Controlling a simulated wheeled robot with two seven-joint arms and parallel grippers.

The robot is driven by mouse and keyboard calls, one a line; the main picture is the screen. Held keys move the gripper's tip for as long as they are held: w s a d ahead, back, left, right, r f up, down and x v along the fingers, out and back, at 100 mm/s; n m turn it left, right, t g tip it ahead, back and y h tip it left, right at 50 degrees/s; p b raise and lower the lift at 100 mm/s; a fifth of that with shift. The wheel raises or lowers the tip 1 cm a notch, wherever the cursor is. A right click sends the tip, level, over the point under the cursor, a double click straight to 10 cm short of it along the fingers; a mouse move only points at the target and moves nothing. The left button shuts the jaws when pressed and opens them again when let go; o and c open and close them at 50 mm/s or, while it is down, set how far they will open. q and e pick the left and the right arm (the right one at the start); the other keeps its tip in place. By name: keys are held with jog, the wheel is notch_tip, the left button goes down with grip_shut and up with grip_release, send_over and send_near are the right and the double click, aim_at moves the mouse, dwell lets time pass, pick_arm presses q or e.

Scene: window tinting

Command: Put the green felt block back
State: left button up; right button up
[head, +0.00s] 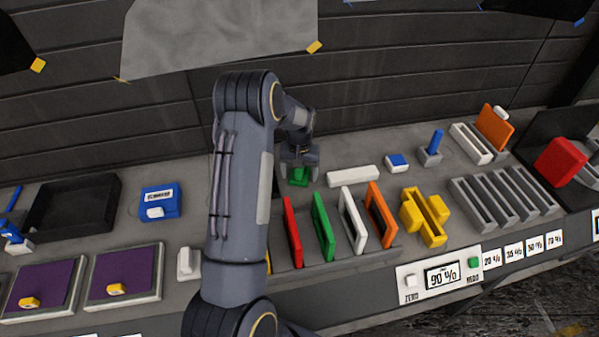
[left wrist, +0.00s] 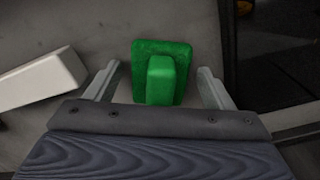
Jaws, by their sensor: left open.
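The green felt block (head: 298,176) sits on the grey bench behind the row of coloured cards. In the left wrist view the green felt block (left wrist: 178,60) shows a flat base with a raised grip on top. My left gripper (head: 299,172) is over the block. In the left wrist view the left gripper (left wrist: 160,82) is open, with one finger on each side of the block's grip and gaps between. The block's underside is hidden. My right gripper is not in view.
A white bar (head: 353,176) lies just right of the block. In front stand red (head: 291,232), green (head: 322,227), white (head: 352,220) and orange (head: 380,214) cards in a rack. A yellow holder (head: 424,216) and grey slotted rack (head: 503,200) are to the right. A black tray (head: 73,205) is far left.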

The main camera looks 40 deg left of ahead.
pick_arm(q)
jog(key=shift+r, duration=0.1)
jog(key=shift+r, duration=0.3)
notch_tip(320, 180, up, 11)
jog(key=shift+r+p, duration=0.1)
jog(key=shift+p, duration=0.3)
jog(key=s+d+r+m+t+h, duration=0.2)
jog(key=s+d+r+t, duration=0.1)
jog(key=s+d+r, duration=1)
jog(key=s+d+f+m+t+h, duration=0.1)
jog(key=s+d+f+m+t, duration=0.1)
jog(key=s+d, duration=0.7)
jog(key=s, duration=0.5)
jog(key=shift+s+d+f+t+h, duration=0.2)
jog(key=shift+s+f+t+h, duration=0.1)
jog(key=shift+h, duration=0.1)
